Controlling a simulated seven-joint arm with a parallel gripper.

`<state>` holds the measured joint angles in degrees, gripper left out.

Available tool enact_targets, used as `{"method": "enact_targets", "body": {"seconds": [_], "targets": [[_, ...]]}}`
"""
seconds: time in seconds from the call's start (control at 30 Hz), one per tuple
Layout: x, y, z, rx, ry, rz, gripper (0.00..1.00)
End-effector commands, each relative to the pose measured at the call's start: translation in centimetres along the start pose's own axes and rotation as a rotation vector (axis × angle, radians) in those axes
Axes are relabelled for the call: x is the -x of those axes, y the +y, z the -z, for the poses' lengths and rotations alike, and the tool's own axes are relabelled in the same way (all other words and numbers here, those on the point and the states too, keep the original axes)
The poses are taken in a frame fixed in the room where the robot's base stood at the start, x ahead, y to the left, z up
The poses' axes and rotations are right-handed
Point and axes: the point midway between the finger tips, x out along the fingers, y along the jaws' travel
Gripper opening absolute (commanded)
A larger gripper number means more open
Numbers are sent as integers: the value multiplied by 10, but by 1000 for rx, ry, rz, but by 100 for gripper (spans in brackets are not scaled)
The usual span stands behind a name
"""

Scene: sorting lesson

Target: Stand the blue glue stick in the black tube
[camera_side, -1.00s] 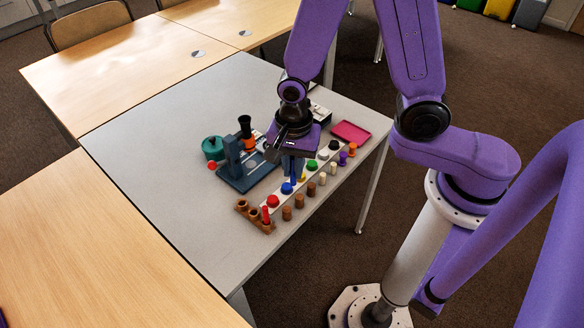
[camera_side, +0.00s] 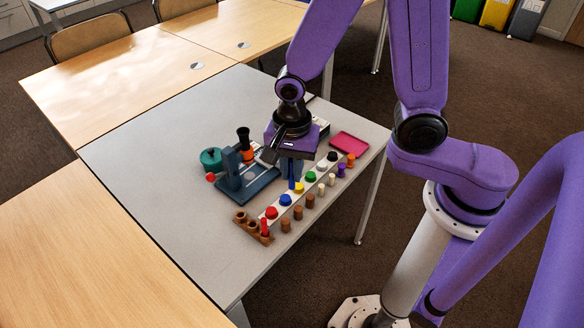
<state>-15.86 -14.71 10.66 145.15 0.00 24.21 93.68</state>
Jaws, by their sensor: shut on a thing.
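My gripper (camera_side: 291,163) points down above the row of coloured caps. It is shut on the blue glue stick (camera_side: 292,183), which hangs roughly upright below the fingers; its lower end is close to the yellow cap, and I cannot tell the gap. A black, flared, upright piece (camera_side: 244,138) with an orange band under it stands at the dark blue stand, left of my gripper. It may be the black tube, but it is too small to be sure. My gripper hides part of the area behind it.
A white strip carries red (camera_side: 271,212), blue (camera_side: 286,200), green (camera_side: 311,176) and black (camera_side: 332,156) caps, with several small pegs in front. A brown holder (camera_side: 252,226), teal pot (camera_side: 211,158), dark blue stand (camera_side: 232,170) and magenta tray (camera_side: 349,144) surround it. The table's left part is clear.

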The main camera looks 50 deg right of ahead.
Motion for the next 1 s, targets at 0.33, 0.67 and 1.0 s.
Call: {"method": "enact_targets", "body": {"seconds": [0.33,0.67,1.0], "targets": [[13,-49,25,-6,0,4,0],[44,-121,85,-5,0,3,0],[72,-160,142,-2,0,1,0]]}}
